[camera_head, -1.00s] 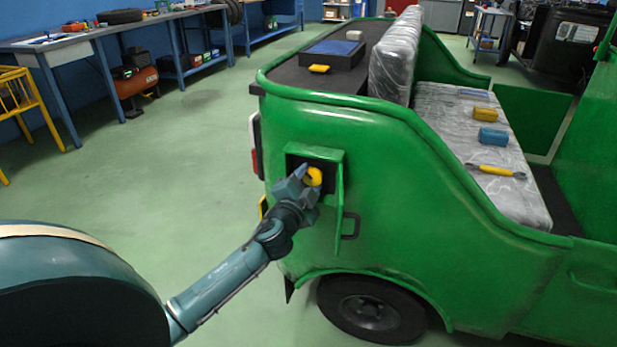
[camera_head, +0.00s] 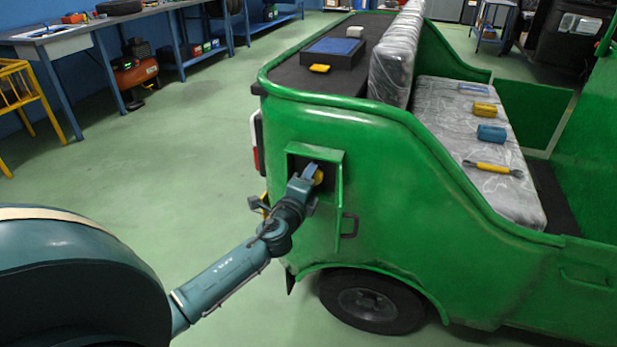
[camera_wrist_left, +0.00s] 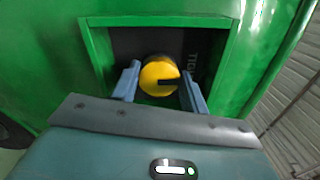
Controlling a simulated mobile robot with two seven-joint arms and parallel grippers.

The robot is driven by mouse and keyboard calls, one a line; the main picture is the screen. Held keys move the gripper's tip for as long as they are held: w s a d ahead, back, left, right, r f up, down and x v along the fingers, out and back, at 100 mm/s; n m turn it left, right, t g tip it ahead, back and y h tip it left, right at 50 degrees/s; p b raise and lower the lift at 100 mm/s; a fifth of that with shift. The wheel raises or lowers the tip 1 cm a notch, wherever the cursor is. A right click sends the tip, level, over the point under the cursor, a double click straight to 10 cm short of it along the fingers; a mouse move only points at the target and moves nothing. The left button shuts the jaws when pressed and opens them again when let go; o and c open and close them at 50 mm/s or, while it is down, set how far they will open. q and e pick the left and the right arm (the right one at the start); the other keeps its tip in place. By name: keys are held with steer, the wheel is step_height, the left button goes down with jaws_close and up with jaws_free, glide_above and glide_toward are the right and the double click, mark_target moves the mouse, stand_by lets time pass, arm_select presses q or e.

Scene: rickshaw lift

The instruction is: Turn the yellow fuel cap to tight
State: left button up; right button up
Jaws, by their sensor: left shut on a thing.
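The yellow fuel cap (camera_wrist_left: 158,76) sits in a dark recess (camera_wrist_left: 118,44) in the side of the green rickshaw (camera_head: 400,190). In the head view my left gripper (camera_head: 308,178) covers much of the cap (camera_head: 318,177). My right gripper is not in view.
The open green filler flap (camera_head: 338,203) stands just right of my left gripper. A yellow-handled tool (camera_head: 492,167), a blue box (camera_head: 491,134) and a yellow box (camera_head: 484,110) lie on the wrapped seat. Floor (camera_head: 170,180) left of the rickshaw is clear.

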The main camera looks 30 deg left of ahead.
arm_select(q)
steer(key=shift+m, duration=0.3)
stand_by(0.4)
steer(key=o, duration=1)
steer(key=v, duration=1.3)
steer(key=shift+s, duration=0.1)
